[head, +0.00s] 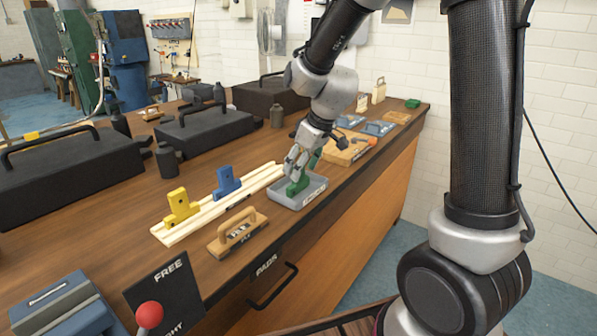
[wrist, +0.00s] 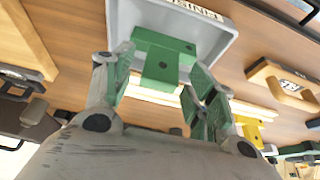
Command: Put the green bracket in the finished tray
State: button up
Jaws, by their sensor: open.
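The green bracket (head: 297,187) is in the grey finished tray (head: 312,199) on the workbench. In the wrist view the green bracket (wrist: 163,57) lies against the grey floor of the finished tray (wrist: 222,32), by the label, which is partly cut off. My gripper (head: 296,165) is over the tray. In the wrist view my gripper (wrist: 163,70) has its fingers spread on both sides of the bracket, with gaps between. It is open. The bracket's underside is hidden.
A cream rail (head: 215,210) with a yellow bracket (head: 180,206) and a blue bracket (head: 227,181) lies left of the tray. A wooden block with a handle (head: 238,235) stands in front. A wooden box (head: 346,151) is behind. Black cases (head: 205,130) fill the bench's back.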

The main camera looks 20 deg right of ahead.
jog(key=s+d+r+m+h, duration=0.1)
jog(key=s+d+r, duration=0.3)
jog(key=s+r, duration=0.2)
jog(key=s+d+r+m, duration=0.2)
jog(key=s+d+r, duration=0.2)
jog(key=s+r, duration=0.25)
jog(key=s+d+m+h, duration=0.1)
jog(key=s+d+m, duration=0.3)
jog(key=s, duration=0.9)
jog(key=shift+s+d+h, duration=0.15)
jog(key=shift+d+h, duration=0.25)
jog(key=shift+d, duration=0.8)
jog(key=shift+r, duration=0.1)
